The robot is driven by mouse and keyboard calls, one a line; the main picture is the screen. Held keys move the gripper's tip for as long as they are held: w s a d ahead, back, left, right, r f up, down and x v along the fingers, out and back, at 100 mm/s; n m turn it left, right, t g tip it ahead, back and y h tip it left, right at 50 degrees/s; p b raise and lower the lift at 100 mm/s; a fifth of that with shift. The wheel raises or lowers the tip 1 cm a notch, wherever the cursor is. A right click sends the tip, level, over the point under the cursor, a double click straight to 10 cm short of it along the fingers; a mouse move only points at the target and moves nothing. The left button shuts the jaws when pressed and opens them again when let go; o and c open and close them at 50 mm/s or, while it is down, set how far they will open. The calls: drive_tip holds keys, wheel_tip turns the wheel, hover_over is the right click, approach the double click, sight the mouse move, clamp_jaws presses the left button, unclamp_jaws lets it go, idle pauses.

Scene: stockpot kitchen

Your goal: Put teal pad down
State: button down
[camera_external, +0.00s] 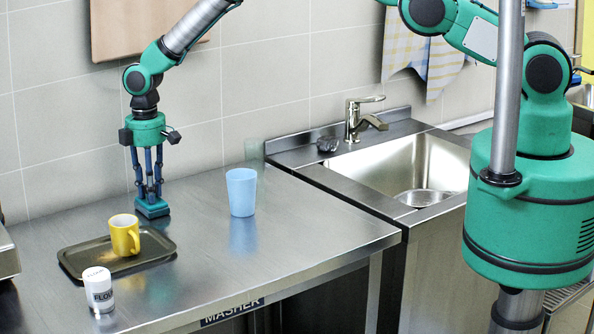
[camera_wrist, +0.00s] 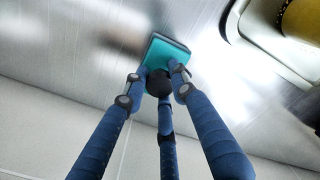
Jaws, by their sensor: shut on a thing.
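The teal pad (camera_external: 152,209) is a small block with a teal top and a darker lower layer. It is at the steel counter surface, behind the right part of the dark tray; I cannot tell if its underside touches the counter. My gripper (camera_external: 152,194) points straight down with its blue fingers shut on the pad's dark knob. The wrist view also shows the teal pad (camera_wrist: 167,56), with the fingers closed around the round black knob (camera_wrist: 159,83) on top of it. Part of the knob is hidden by the fingers.
The dark tray (camera_external: 80,262) holds a yellow mug (camera_external: 124,235) close in front of my gripper. A white canister (camera_external: 98,289) stands at the counter's front. A light blue cup (camera_external: 241,192) stands to the right, before the sink (camera_external: 400,170). The counter between pad and cup is clear.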

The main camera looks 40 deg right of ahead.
drive_tip(key=shift+f, duration=0.2)
drive_tip(key=c, duration=1.4)
unclamp_jaws()
drive_tip(key=shift+r, duration=0.15)
wheel_tip(320, 180, up, 12)
drive_tip(key=shift+b, duration=0.35)
drive_tip(key=shift+r, duration=0.1)
